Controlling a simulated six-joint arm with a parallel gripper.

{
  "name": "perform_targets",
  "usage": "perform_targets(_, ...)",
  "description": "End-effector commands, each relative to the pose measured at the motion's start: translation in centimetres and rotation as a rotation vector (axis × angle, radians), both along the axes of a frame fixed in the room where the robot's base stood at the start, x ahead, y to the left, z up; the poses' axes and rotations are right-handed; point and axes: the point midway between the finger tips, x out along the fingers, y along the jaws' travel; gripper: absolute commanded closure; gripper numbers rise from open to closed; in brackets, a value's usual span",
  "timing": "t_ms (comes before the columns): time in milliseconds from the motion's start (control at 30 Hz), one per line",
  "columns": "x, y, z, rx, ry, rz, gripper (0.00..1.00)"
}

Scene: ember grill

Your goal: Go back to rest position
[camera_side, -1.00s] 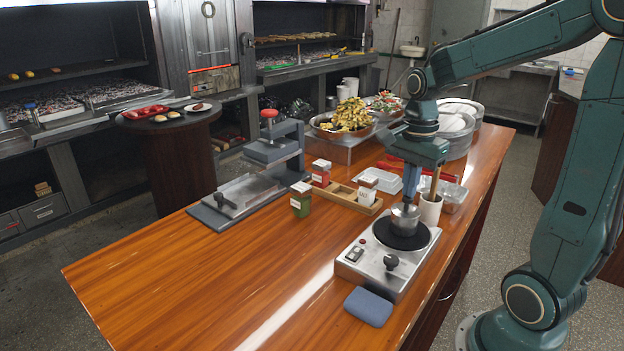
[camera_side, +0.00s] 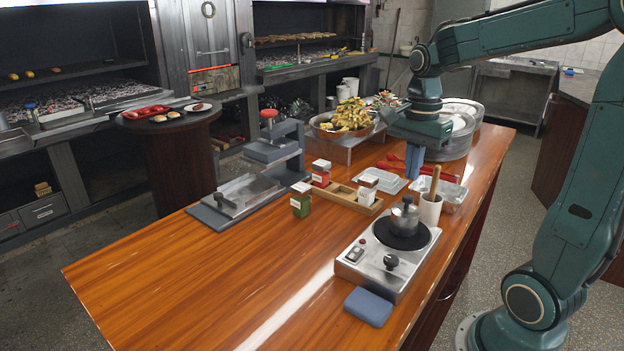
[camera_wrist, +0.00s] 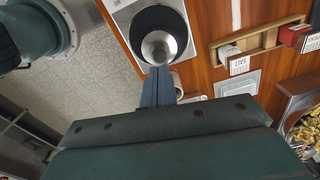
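My gripper (camera_side: 414,174) hangs in the air above the back of the wooden table, its blue-grey fingers pointing down. The fingers look close together, with nothing seen between them; in the wrist view the fingers (camera_wrist: 158,72) also lie side by side. A small metal pot (camera_side: 404,216) with a knob on top sits upright on the dark plate of a hot plate (camera_side: 361,266). My gripper is above and behind the pot, apart from it. The pot also shows just beyond the fingertips in the wrist view (camera_wrist: 159,47).
Close by stand a white cup (camera_side: 430,211) with a wooden stick, a foil tray (camera_side: 452,195), a wooden rack (camera_side: 345,196) with small boxes, and a pan of food (camera_side: 346,120). A press (camera_side: 268,150) stands left. The table's front left is clear.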

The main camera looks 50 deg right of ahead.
Motion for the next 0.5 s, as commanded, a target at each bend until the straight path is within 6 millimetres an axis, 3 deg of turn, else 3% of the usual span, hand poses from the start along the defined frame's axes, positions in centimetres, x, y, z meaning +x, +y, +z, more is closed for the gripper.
perform_targets(500,0.0,0.0,2.2,0.000,-0.001,0.000,1.00)
